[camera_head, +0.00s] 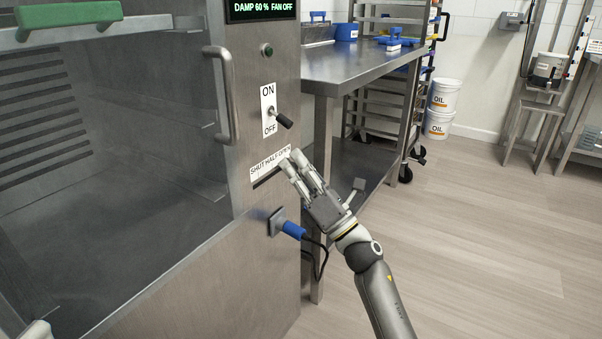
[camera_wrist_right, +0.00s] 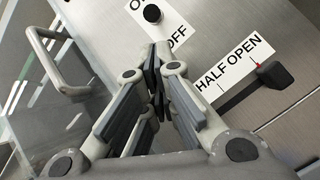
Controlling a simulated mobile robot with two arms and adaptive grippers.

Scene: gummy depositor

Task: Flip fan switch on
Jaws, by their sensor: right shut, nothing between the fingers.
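The fan switch (camera_head: 283,119) is a black-tipped lever on a white plate marked ON above and OFF below, on the cabinet's front panel. The lever points outward and slightly down, toward OFF. In the right wrist view its round black tip (camera_wrist_right: 152,14) shows near the top, beside the word OFF. The display (camera_head: 262,8) reads "DAMP 60 % FAN OFF". My right gripper (camera_head: 291,160) is shut and empty, below the switch and in front of the SHUT/HALF/OPEN label; its fingertips also show in the right wrist view (camera_wrist_right: 155,65). It appears apart from the lever.
A slider with a dark knob (camera_wrist_right: 272,74) sits in a slot under its label. A vertical door handle (camera_head: 226,95) stands left of the switch. A blue plug (camera_head: 292,230) with a cable is below. A steel table (camera_head: 350,68) stands to the right.

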